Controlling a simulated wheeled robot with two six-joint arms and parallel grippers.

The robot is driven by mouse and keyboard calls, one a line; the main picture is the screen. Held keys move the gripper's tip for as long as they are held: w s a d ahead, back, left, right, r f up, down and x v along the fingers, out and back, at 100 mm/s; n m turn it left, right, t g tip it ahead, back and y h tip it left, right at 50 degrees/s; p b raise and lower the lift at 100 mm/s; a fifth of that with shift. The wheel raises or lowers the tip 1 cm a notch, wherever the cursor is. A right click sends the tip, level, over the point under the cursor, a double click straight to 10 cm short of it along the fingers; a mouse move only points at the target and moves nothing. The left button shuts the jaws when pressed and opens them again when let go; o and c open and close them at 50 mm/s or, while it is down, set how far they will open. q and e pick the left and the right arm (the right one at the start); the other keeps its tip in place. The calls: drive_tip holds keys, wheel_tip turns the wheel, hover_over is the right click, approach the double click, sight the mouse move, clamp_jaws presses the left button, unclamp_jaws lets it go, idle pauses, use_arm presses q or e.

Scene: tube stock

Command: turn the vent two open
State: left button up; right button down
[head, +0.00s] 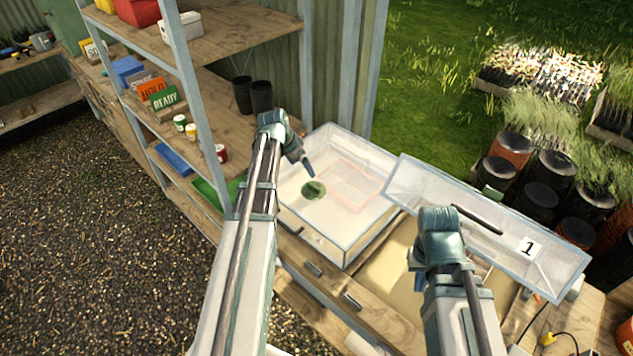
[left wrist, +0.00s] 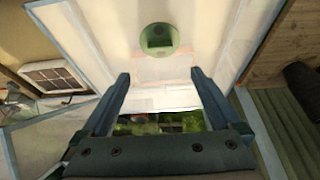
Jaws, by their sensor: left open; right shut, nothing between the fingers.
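A round green vent (head: 313,189) sits in the clear top of the closed box (head: 345,245) at the centre of the head view. No number is readable on this box. My left gripper (head: 310,172) points down, close to the vent and apart from it as far as I can tell. In the left wrist view the vent (left wrist: 159,40) lies ahead between the two open, empty fingers (left wrist: 161,76), with a darker rectangular patch on its face. My right gripper (head: 415,260) is mostly hidden behind its own wrist, over the second box.
A raised clear lid (head: 548,268) with a "1" card and a black handle (head: 478,219) tilts over the right box. A shelf post (head: 190,100) stands left of my left arm. Black pots (head: 261,96) stand behind. Several dark pots (head: 537,200) stand at right.

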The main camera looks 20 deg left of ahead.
sight(313, 186)
use_arm(q)
drive_tip(key=b+x, duration=1.2)
drive_tip(key=x, duration=0.1)
drive_tip(key=shift+d+f, duration=0.1)
drive_tip(key=shift+f, duration=0.25)
drive_tip(key=c, duration=1.4)
drive_tip(key=shift+o, duration=0.2)
